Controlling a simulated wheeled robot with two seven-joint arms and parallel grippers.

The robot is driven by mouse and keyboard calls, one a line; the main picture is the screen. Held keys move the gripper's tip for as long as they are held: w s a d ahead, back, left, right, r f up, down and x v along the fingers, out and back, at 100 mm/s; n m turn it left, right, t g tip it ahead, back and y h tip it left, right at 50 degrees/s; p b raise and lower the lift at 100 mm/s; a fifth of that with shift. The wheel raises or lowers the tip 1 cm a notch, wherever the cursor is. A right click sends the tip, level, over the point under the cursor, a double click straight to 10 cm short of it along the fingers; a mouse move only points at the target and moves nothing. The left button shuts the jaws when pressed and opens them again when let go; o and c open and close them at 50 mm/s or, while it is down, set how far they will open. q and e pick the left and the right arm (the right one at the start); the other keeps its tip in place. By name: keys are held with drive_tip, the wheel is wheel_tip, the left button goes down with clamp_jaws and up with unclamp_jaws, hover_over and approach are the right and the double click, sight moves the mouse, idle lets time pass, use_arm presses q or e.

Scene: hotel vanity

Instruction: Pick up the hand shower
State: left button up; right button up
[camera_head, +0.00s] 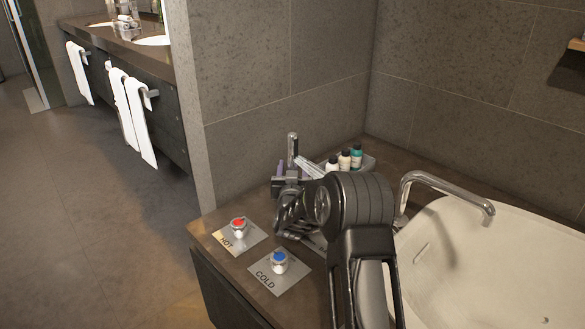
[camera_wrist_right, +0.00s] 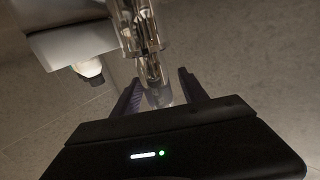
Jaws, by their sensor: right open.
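The hand shower (camera_head: 292,147) is a chrome cylinder standing upright on the tub deck, near the wall corner. My right gripper (camera_head: 293,169) is at it, and my arm hides its lower part. In the right wrist view the chrome hand shower (camera_wrist_right: 153,72) shows between the two spread fingers of my right gripper (camera_wrist_right: 160,84). The jaws are open, with one finger on each side; I cannot tell whether either touches it. My left gripper is not in view.
A tray (camera_head: 368,163) with several small bottles (camera_head: 345,160) stands close behind my right gripper. The chrome tub spout (camera_head: 450,187) arches over the white tub (camera_head: 480,260) at right. The hot knob (camera_head: 238,225) and cold knob (camera_head: 279,262) are at the front left.

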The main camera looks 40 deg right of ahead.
idle(0.3)
clamp_jaws()
idle(0.4)
